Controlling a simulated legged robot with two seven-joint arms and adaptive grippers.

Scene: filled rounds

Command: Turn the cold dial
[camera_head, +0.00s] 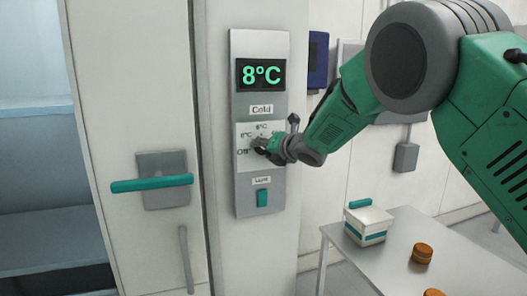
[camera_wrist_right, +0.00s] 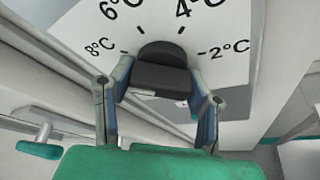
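The cold dial (camera_wrist_right: 161,66) is a black knob on a white scale plate, under the label "Cold" on a grey panel (camera_head: 246,205). The display (camera_head: 261,75) above reads 8°C in green. My right gripper (camera_head: 272,149) is at the dial, and its arm hides part of the scale in the head view. In the right wrist view the fingers (camera_wrist_right: 160,78) stand on both sides of the knob, tips against its sides. My left gripper is not in view.
A teal switch (camera_head: 262,198) sits lower on the panel. A door with a teal handle (camera_head: 152,183) is to the left. A grey table (camera_head: 385,262) at lower right bears a white box (camera_head: 368,222) and round brown items (camera_head: 422,252). A dark blue box (camera_head: 318,60) hangs behind.

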